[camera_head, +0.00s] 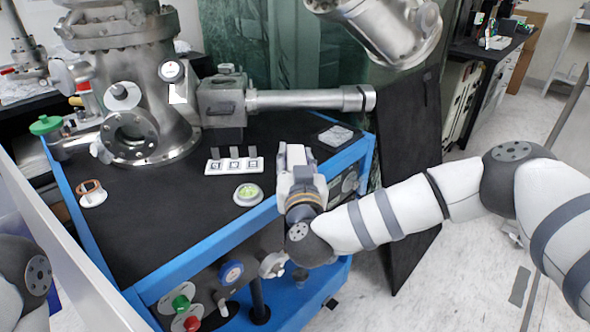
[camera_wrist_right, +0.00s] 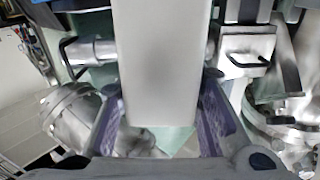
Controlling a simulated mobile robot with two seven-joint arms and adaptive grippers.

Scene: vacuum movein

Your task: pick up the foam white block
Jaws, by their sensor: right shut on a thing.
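The foam white block (camera_wrist_right: 160,60) fills the middle of the right wrist view, between the two fingers of my right gripper (camera_wrist_right: 162,112). In the head view the right gripper (camera_head: 297,172) is above the right part of the cart's black top, near its blue front edge. It is shut on the white block (camera_head: 295,154), which sticks out past the fingertips and is partly hidden by them. My left gripper is out of view; only part of my left arm shows at the lower left.
The black-topped cart (camera_head: 140,222) has a blue frame. A steel vacuum chamber (camera_head: 125,75) stands on it with a horizontal tube (camera_head: 305,100). A white strip with three square markers (camera_head: 234,166), a round green-centred piece (camera_head: 248,194) and a small cup (camera_head: 91,193) sit on the top.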

